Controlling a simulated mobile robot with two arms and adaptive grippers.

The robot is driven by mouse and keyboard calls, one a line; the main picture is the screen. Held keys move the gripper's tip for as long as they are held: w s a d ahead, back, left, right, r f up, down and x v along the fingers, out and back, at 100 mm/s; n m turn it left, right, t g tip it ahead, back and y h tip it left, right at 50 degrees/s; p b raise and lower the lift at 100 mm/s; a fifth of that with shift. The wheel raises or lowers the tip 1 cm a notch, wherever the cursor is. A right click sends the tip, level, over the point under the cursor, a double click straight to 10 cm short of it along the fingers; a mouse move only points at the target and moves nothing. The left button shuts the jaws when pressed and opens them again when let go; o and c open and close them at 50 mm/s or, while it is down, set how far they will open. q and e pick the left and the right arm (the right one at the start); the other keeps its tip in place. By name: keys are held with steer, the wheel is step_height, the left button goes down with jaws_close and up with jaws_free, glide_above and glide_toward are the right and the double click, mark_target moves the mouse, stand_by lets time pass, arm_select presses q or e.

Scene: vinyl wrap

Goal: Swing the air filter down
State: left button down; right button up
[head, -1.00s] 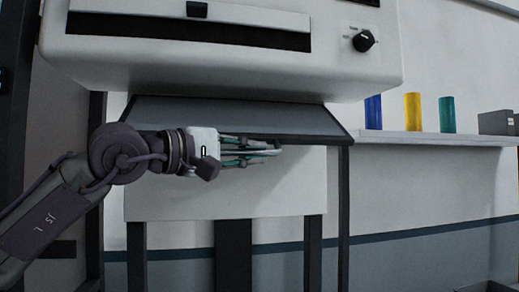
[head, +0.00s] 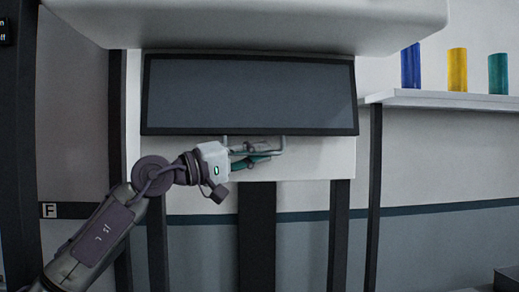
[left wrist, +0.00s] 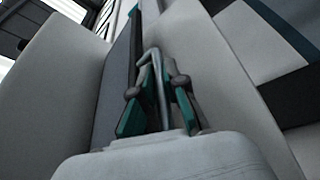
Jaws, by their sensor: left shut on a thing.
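The air filter (head: 250,92) is a wide grey panel with a dark frame under the white machine housing. In the head view it hangs steeply down, its broad face towards me. A thin pale handle (head: 283,143) hangs at its lower edge. My left gripper (head: 268,152) is at this handle, just below the panel's lower edge. In the left wrist view the teal fingers (left wrist: 158,95) are shut on the handle, and the panel's dark edge (left wrist: 130,60) runs beside them. My right gripper is in neither view.
The white machine housing (head: 250,22) overhangs the panel. A white shelf (head: 450,100) at the right bears a blue roll (head: 411,67), a yellow roll (head: 457,69) and a teal roll (head: 498,74). Dark posts (head: 340,235) stand below. A dark box (head: 507,280) is at the lower right.

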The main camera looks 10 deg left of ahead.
arm_select(q)
steer(key=shift+w+a+f, duration=0.1)
steer(key=shift+w, duration=0.3)
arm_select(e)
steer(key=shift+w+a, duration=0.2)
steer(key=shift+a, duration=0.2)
